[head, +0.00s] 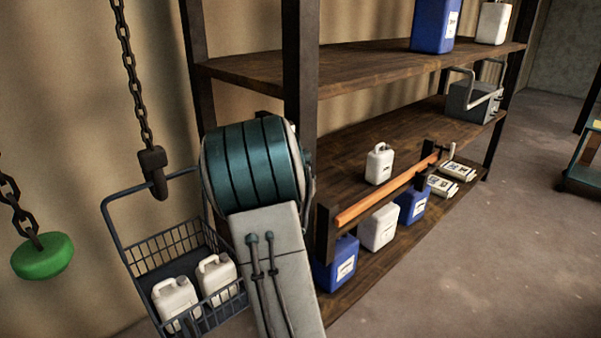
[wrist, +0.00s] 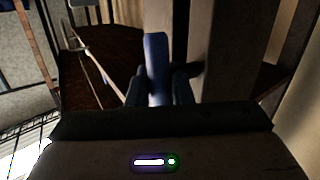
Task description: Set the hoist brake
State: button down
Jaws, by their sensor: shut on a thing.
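In the wrist view, my gripper (wrist: 164,78) has its two dark fingers closed on either side of a blue lever (wrist: 157,48). The lever stands up between the fingers, and its lower part is hidden by them. I take it to be the hoist brake lever. In the head view my own arm fills the middle and hides the gripper and the lever. A dark hoist chain (head: 128,60) hangs at the left with a hook (head: 155,175) at its end. The hook is at the handle of a wire basket (head: 125,250) holding two white jugs (head: 175,300).
A green knob (head: 42,256) hangs on another chain at far left. A wooden shelf rack (head: 370,62) holds blue and white canisters, with an orange bar (head: 385,190) along its front. A grey metal box (head: 472,100) sits on the middle shelf.

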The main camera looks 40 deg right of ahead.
jog(key=shift+m+g+y+p, duration=0.35)
jog(key=shift+m+g+y, duration=0.05)
jog(key=shift+g+y, duration=0.1)
jog(key=c, duration=1.6)
grip_release()
jog(key=shift+o, duration=0.2)
jog(key=b+v, duration=0.1)
jog(key=v, duration=1.2)
jog(key=shift+s+a, duration=0.25)
jog(key=shift+s, duration=0.1)
